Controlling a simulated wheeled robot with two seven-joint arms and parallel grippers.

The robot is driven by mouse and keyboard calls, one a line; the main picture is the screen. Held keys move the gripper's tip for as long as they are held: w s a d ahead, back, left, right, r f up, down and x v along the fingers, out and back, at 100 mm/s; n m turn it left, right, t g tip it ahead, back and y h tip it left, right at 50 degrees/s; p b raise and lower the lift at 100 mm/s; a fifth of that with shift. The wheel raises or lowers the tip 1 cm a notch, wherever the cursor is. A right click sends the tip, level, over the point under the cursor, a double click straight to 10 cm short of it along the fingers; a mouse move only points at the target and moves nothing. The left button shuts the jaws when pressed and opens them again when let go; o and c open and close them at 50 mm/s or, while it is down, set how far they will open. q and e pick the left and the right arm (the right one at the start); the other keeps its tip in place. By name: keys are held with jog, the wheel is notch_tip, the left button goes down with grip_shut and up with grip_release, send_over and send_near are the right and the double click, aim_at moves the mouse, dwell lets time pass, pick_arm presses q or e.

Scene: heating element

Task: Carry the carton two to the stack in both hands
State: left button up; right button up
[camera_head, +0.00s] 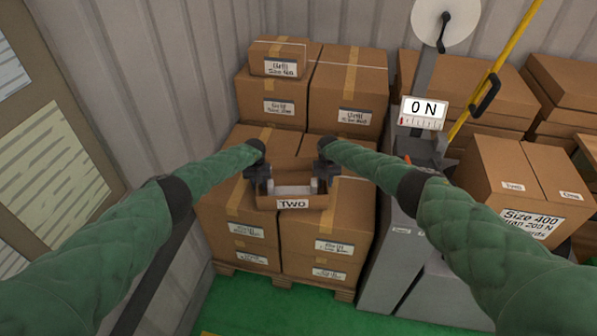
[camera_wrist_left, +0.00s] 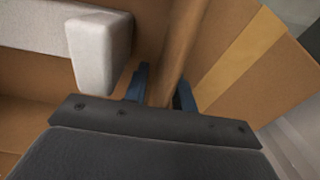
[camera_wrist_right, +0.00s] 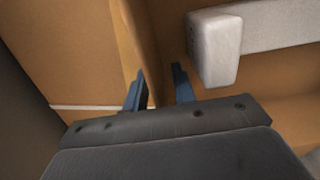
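Carton two is a small open-topped brown carton (camera_head: 293,204) with a white "TWO" label on its front wall. It sits between my two grippers, in front of and over the stacked cartons; whether it touches them I cannot tell. A pale grey piece with blocky ends (camera_wrist_left: 98,45) shows inside it, also in the right wrist view (camera_wrist_right: 215,50). My left gripper (camera_head: 262,180) has its blue fingers on both sides of the carton's left wall. My right gripper (camera_head: 325,176) straddles the right wall the same way. Both appear shut on the walls.
The stack of large labelled cartons (camera_head: 347,205) stands on a wooden pallet (camera_head: 283,281). Taller cartons (camera_head: 347,88) rise behind. A grey stand with a "0 N" display (camera_head: 424,112) is close on the right, before more cartons (camera_head: 515,180). A corrugated wall is left; green floor shows in front.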

pick_arm(q)
jog(key=shift+r, duration=0.1)
notch_tip(320, 180, up, 12)
jog(key=shift+f, duration=0.25)
jog(key=shift+r, duration=0.1)
pick_arm(e)
jog(key=shift+w+r, duration=0.1)
jog(key=shift+r, duration=0.35)
notch_tip(320, 180, up, 11)
jog(key=shift+r, duration=0.1)
dwell(0.6)
